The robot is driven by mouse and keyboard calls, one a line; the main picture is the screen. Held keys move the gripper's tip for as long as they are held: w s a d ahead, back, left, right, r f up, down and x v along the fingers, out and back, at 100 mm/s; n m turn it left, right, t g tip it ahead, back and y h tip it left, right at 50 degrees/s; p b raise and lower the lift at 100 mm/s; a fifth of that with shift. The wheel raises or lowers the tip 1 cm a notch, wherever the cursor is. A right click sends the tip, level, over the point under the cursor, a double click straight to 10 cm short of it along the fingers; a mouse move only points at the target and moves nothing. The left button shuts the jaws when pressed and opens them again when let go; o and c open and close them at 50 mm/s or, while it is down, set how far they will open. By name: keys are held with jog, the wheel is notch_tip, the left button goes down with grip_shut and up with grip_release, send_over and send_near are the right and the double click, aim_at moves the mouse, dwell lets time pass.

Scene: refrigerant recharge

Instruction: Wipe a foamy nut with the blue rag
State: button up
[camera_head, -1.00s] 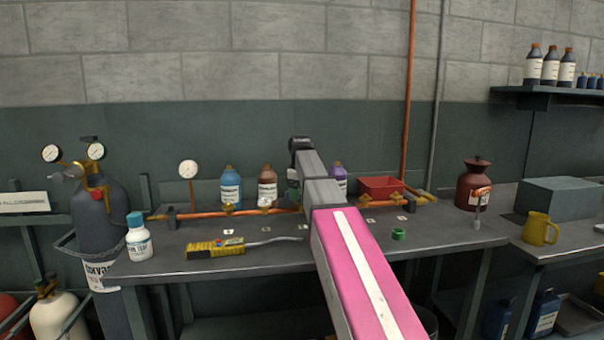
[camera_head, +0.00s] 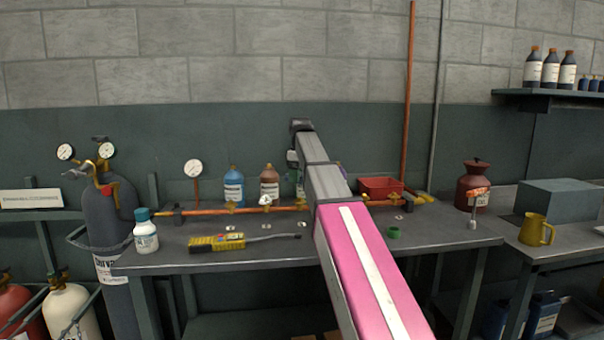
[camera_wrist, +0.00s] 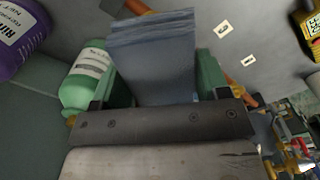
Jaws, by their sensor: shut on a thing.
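My gripper (camera_wrist: 158,82) is shut on the blue rag (camera_wrist: 152,62), a folded blue-grey cloth standing up between its green fingers in the wrist view. In the head view my arm reaches over the bench and hides the gripper and rag. The copper pipe (camera_head: 198,211) runs along the back of the bench with several brass nuts. One nut, below the brown bottle, carries a white blob that looks like foam (camera_head: 265,199). The nuts behind my arm are hidden. The rag's contact with any nut does not show.
A blue bottle (camera_head: 233,188) and a brown bottle (camera_head: 269,186) stand behind the pipe. A green bottle (camera_wrist: 86,78) is close beside the gripper. A yellow detector (camera_head: 216,242) and a green ring (camera_head: 393,232) lie on the bench. A red bin (camera_head: 380,187) stands right of my arm.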

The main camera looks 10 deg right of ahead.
jog(key=shift+r, duration=0.7)
